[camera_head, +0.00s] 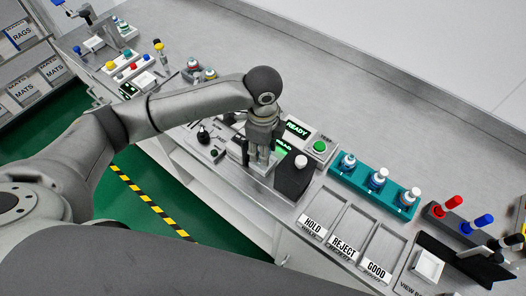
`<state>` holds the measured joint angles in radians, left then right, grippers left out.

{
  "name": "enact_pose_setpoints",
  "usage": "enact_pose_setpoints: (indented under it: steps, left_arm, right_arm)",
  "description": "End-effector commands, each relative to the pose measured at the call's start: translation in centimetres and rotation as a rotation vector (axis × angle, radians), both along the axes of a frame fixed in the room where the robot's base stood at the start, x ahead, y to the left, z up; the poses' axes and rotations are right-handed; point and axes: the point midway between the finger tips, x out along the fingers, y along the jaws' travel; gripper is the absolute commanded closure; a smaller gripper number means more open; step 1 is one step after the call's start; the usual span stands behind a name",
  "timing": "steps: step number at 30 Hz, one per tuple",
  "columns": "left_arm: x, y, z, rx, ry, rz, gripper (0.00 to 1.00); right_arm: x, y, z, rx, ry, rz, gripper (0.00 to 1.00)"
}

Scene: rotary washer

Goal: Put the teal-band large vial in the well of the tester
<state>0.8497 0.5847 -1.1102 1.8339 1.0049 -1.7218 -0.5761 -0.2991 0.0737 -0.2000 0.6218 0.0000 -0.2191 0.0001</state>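My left gripper (260,160) points down beside the dark housing (293,175) of the machine with the READY display (297,130). Its fingers are small and partly merged with the machine behind them, so I cannot tell whether they are open or hold anything. A lit green screen (283,146) is partly hidden by the gripper. The tester's well is not clearly visible. Three white-capped vials (348,160), (378,178), (408,197) stand upright in a teal rack (393,194) to the right. I cannot tell which vial has a teal band. My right gripper is not in view.
Trays labelled HOLD (312,225), REJECT (343,247) and GOOD (376,269) lie in front of the rack. A green button (320,146) sits beside the display. Red and blue markers (448,205) stand at far right. The rear bench (350,85) is clear.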

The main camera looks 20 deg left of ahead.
Motion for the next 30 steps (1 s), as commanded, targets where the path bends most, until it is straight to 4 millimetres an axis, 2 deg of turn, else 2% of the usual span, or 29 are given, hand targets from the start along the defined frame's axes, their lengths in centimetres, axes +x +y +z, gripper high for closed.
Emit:
enact_pose_setpoints:
  steps: [5,12,23,24,26,30]
  left_arm:
    - [0.8,0.3,-1.0,0.002,0.003,0.002,0.94]
    - [0.7,0.3,-3.8,0.001,0.0,0.0,0.94]
    - [0.7,0.2,-4.3,0.0,0.0,0.0,0.94]
    - [0.7,0.2,-4.3,0.0,-0.001,0.0,0.63]
    - [0.7,0.2,-4.3,0.0,-0.001,0.0,0.58]
    - [0.7,0.2,-4.2,0.001,-0.001,0.0,0.58]
  right_arm:
    - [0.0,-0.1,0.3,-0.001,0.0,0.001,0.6]
    - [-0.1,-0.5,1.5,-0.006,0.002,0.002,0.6]
    - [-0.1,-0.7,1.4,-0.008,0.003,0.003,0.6]
    - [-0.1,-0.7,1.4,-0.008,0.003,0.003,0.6]
    - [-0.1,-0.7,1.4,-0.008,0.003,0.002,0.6]
    - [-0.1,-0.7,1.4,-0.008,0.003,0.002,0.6]
